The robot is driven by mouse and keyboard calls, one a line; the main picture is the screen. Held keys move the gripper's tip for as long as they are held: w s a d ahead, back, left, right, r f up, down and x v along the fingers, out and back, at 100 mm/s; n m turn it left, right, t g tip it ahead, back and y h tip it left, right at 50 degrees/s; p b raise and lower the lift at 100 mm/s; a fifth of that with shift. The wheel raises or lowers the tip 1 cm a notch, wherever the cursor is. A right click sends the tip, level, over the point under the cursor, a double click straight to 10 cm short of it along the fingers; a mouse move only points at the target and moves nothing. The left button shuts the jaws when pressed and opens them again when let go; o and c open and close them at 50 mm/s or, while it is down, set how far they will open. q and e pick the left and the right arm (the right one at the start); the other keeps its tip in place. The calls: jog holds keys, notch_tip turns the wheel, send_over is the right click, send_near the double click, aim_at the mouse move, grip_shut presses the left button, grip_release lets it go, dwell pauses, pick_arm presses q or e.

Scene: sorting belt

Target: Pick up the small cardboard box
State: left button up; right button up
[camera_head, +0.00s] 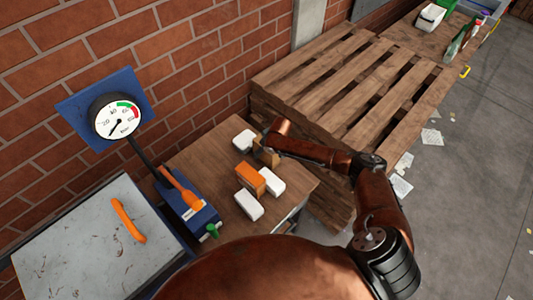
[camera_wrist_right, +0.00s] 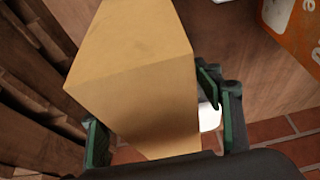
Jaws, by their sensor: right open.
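The small cardboard box (camera_head: 266,157) stands on the wooden table, partly hidden behind my right arm in the head view. In the right wrist view the tan cardboard box (camera_wrist_right: 130,75) fills the middle and reaches down between the fingers. My right gripper (camera_wrist_right: 160,128) is open, with one green-padded finger on each side of the box. The right finger looks very close to the box; I cannot tell if it touches. In the head view the end of my right arm is at the box. My left gripper is not in view.
An orange box (camera_head: 250,179) and white boxes (camera_head: 271,181) stand close by on the table (camera_head: 203,155). A wooden pallet stack (camera_head: 340,80) stands just behind and right. A blue device with an orange handle (camera_head: 181,190) is at left. A brick wall runs behind.

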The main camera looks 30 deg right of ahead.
jog(key=shift+f, duration=0.25)
dwell(0.5)
jog(key=shift+c, duration=0.4)
jog(key=c, duration=1)
